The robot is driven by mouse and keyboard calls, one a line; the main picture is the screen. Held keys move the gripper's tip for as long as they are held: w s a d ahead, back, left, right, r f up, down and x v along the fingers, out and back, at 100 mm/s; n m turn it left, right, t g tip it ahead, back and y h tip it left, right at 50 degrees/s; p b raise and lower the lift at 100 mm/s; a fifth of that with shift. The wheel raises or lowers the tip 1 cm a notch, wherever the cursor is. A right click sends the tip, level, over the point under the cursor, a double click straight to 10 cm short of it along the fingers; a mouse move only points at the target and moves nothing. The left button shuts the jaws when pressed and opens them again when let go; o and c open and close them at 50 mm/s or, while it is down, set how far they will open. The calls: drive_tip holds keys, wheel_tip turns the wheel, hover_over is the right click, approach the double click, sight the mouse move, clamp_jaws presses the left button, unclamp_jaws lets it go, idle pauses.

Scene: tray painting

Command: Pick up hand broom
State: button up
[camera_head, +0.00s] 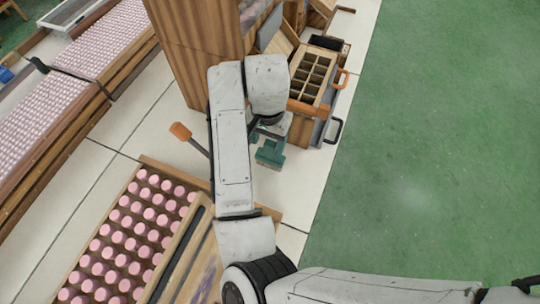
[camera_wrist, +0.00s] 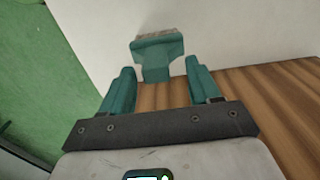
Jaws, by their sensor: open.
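The hand broom shows in the wrist view (camera_wrist: 157,54) as a teal head with a pale, brownish bristle edge and a short neck toward me. In the head view, the teal shape below my wrist (camera_head: 270,155) appears to be the broom head, above the white tiled floor. My gripper (camera_wrist: 160,70) is open, with one teal finger on each side of the broom's neck. Gaps show between the neck and both fingers, so I see no grip. In the head view my gripper (camera_head: 267,134) is partly hidden by my wrist, and its fingers blend with the broom's colour.
A wooden cabinet (camera_head: 195,50) stands close beyond my arm. A wooden compartment box (camera_head: 311,78) with orange handles is at its right. A crate of pink-capped bottles (camera_head: 130,230) lies at lower left, near an orange-ended tool (camera_head: 181,131). The green floor (camera_head: 440,130) at right is open.

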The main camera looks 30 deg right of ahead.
sight(270, 154)
wheel_tip(270, 154, down, 4)
drive_tip(key=shift+s+d, duration=0.15)
drive_tip(key=shift+c, duration=0.3)
clamp_jaws()
idle(0.4)
